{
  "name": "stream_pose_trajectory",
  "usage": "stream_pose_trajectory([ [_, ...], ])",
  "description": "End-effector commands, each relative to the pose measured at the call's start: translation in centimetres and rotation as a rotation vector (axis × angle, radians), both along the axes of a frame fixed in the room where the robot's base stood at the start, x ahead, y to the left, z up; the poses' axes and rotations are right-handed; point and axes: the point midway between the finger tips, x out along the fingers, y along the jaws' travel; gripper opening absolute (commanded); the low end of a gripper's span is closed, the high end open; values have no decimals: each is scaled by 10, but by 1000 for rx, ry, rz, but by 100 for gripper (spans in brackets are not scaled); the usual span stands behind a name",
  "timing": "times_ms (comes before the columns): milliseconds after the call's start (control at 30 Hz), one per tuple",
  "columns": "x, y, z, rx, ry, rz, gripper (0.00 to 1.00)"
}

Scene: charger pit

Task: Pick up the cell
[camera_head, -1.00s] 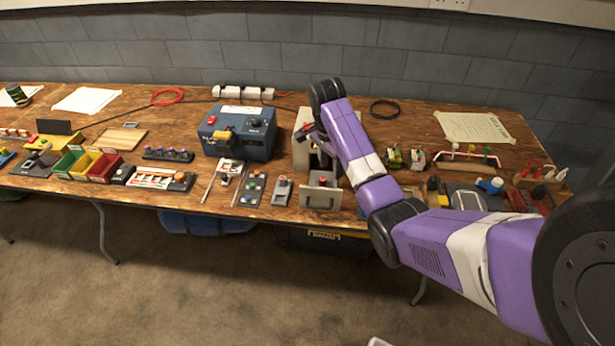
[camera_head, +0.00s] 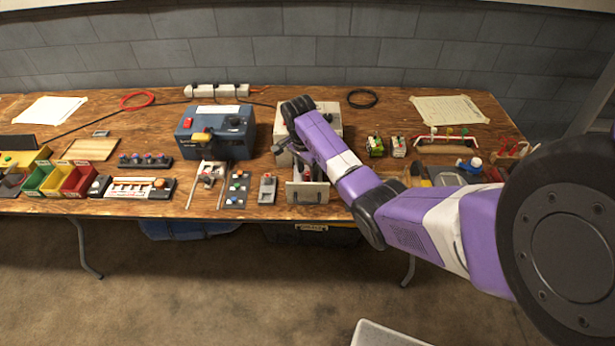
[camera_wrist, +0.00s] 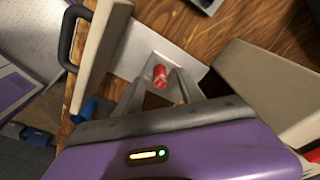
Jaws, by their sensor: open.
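The cell, a small red cylinder (camera_wrist: 159,75), stands in the grey tray of an open drawer in the wrist view. A red spot (camera_head: 308,174) in the drawer in the head view looks like the same cell. The beige drawer front (camera_head: 308,193) has a dark handle; that front is at the left in the wrist view (camera_wrist: 98,55). My gripper (camera_wrist: 162,88) is open above the drawer, its grey fingers toward the cell with no visible grip on it. In the head view my wrist hides most of the gripper.
The drawer belongs to a beige box (camera_head: 328,118), whose body is close on the right in the wrist view (camera_wrist: 265,92). A blue machine (camera_head: 215,132) stands to its left. Small green and white items (camera_head: 376,146) stand to its right. Several small fixtures line the bench's front edge.

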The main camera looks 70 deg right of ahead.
Motion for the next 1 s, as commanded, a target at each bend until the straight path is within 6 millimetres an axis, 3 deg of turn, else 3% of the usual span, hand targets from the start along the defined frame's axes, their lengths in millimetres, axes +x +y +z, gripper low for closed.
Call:
stream_pose_trajectory([
  [200,0,0,-1,0,-1,0,46],
  [433,0,0,0,0,-1,0,1],
  [800,0,0,1,-1,-1,0,0],
  [1000,1,-1,13,-2,-2,-1,0],
])
